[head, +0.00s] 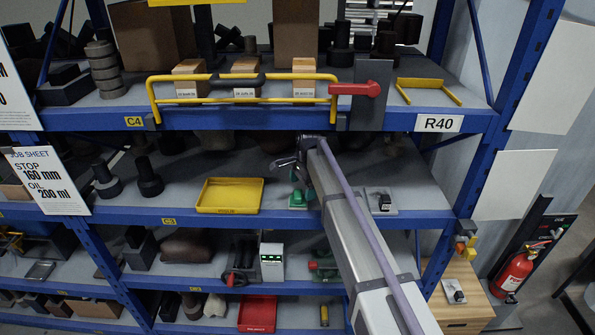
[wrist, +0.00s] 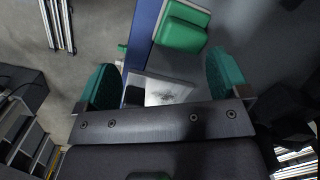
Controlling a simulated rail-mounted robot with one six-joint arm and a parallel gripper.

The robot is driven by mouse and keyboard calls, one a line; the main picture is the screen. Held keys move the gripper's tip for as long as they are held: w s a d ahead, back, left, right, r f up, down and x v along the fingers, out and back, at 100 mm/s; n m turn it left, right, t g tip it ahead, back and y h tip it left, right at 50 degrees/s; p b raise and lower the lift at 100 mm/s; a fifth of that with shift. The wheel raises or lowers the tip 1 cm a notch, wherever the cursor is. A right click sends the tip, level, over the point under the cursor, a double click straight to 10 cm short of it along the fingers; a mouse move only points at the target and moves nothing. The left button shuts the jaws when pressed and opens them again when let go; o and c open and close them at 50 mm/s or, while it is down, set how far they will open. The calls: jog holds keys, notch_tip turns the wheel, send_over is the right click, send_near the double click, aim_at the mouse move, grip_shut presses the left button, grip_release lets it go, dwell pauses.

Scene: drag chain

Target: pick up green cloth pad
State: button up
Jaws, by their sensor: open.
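A green padded thing (wrist: 182,27), which looks like the green cloth pad, lies beside a blue shelf beam at the top of the wrist view. In the head view a small green thing (head: 298,199) sits on the middle shelf just below my gripper (head: 295,174); it looks like the same pad, but its cloth texture is too small to tell. My gripper (wrist: 164,82) is open, with teal fingers wide apart. The pad is beyond the fingertips, not between them. A pale panel with a dark smudge shows between the fingers.
A yellow tray (head: 230,196) stands left of my gripper on the middle shelf. A small dark item on a pale plate (head: 384,204) is to the right. The upper shelf (head: 400,117) overhangs my arm, with a yellow rail (head: 240,98) and a red handle (head: 355,89) at its front.

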aim_at(299, 193)
jog(key=w+m, duration=0.1)
jog(key=w+a+m, duration=0.1)
jog(key=m, duration=0.1)
jog(key=shift+w+a+r, duration=0.1)
jog(key=shift+w+a, duration=0.1)
jog(key=shift+w, duration=0.15)
jog(key=shift+w+m+b, duration=0.1)
jog(key=shift+m+b, duration=0.25)
jog(key=shift+m, duration=1.25)
jog(key=f+b, duration=0.8)
jog(key=shift+a, duration=0.2)
jog(key=shift+r, duration=0.2)
jog(key=c, duration=1)
jog(key=shift+p, duration=0.3)
